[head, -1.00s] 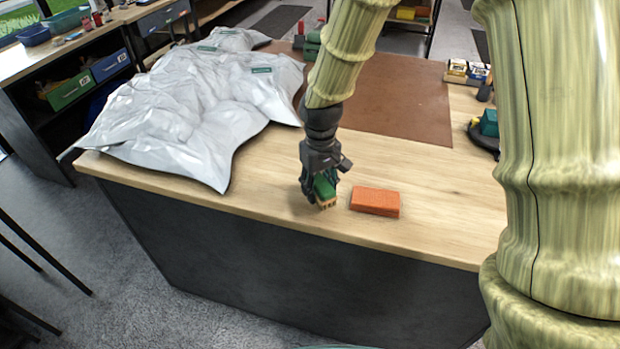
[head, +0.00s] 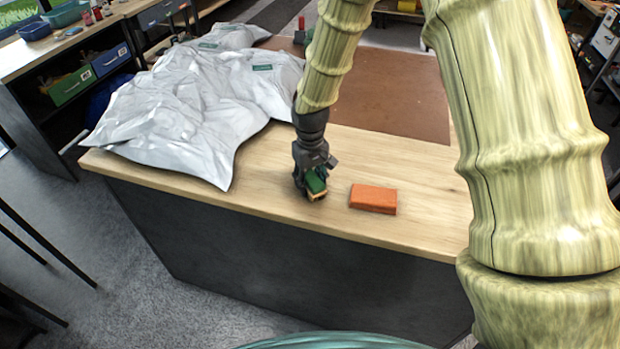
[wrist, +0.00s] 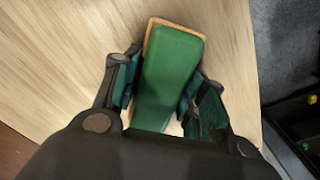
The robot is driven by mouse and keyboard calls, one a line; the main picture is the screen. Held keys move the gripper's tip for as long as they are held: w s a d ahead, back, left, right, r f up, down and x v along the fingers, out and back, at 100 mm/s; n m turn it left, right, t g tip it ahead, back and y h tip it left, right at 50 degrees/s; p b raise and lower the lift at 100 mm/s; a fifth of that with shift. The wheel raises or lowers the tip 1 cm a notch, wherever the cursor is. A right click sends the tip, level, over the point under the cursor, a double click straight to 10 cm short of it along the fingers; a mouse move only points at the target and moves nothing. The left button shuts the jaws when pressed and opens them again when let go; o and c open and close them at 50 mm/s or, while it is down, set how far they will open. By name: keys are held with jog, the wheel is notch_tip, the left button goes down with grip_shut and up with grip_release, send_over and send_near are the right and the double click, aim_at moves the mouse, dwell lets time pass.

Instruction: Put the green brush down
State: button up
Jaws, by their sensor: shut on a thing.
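The green brush (head: 315,182) has a green top and a tan lower edge. It is in my gripper (head: 312,185) at the near edge of the wooden table, just left of the orange block. In the wrist view the brush (wrist: 172,75) lies between the two fingers of my gripper (wrist: 160,88), which are shut on its sides. The brush is at or very close to the tabletop; I cannot tell whether its underside touches the wood. The bristles are mostly hidden.
An orange block (head: 373,198) lies right of the brush on the wooden table (head: 430,212). A crumpled grey-white sheet (head: 185,115) covers the table's left part. A brown mat (head: 400,105) lies behind. Bare wood is free right of the block.

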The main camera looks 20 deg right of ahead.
aim_at(311, 176)
jog(key=o, duration=0.9)
jog(key=shift+f, duration=0.15)
notch_tip(311, 176, up, 12)
jog(key=b, duration=0.3)
jog(key=shift+r, duration=0.2)
dwell(0.4)
